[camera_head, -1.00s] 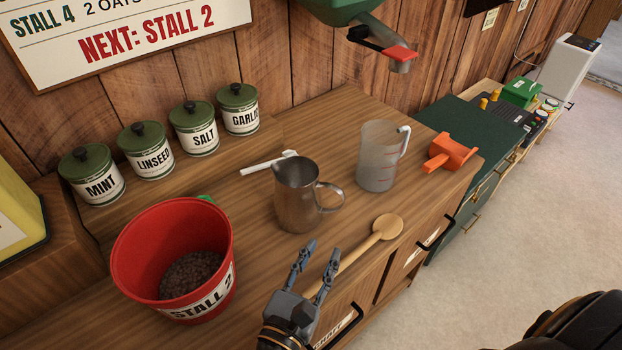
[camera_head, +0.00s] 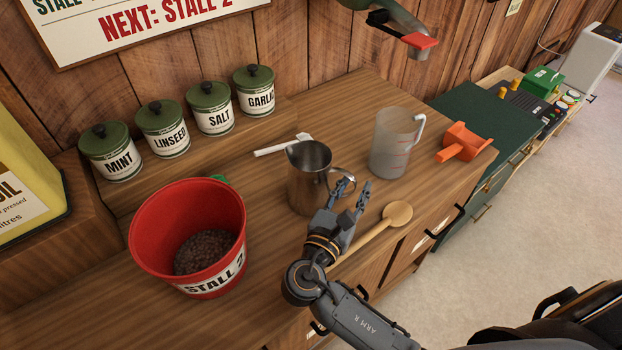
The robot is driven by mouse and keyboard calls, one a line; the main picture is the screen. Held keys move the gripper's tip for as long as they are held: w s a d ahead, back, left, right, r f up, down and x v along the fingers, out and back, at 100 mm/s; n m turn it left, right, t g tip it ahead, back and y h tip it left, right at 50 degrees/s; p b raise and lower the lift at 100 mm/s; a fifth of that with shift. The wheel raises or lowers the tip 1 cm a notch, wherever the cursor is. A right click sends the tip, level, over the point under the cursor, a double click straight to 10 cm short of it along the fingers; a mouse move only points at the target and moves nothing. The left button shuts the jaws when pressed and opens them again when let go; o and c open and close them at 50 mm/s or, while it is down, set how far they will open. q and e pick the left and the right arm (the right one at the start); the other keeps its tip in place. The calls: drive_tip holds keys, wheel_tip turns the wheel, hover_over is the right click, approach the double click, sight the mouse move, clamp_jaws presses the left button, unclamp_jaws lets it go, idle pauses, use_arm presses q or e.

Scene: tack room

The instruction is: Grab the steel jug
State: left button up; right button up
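The steel jug (camera_head: 306,180) stands upright on the wooden counter, its handle towards the right. My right gripper (camera_head: 356,187) is at the handle side of the jug, fingers apart. One finger overlaps the handle in the picture and the other is to its right. I cannot tell whether the finger touches the handle. Part of the handle and the jug's lower right side are hidden behind the gripper. My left gripper is not in view.
A clear measuring jug (camera_head: 391,152) and orange scoop (camera_head: 463,142) stand to the right. A wooden spoon (camera_head: 385,224) lies partly under my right arm. A red bucket (camera_head: 150,240) of brown feed is at left, a white-handled tool (camera_head: 276,149) behind, several green-lidded tins (camera_head: 163,130) along the wall.

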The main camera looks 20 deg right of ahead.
drive_tip(key=shift+w+d, duration=0.45)
drive_tip(key=shift+d, duration=0.05)
clamp_jaws()
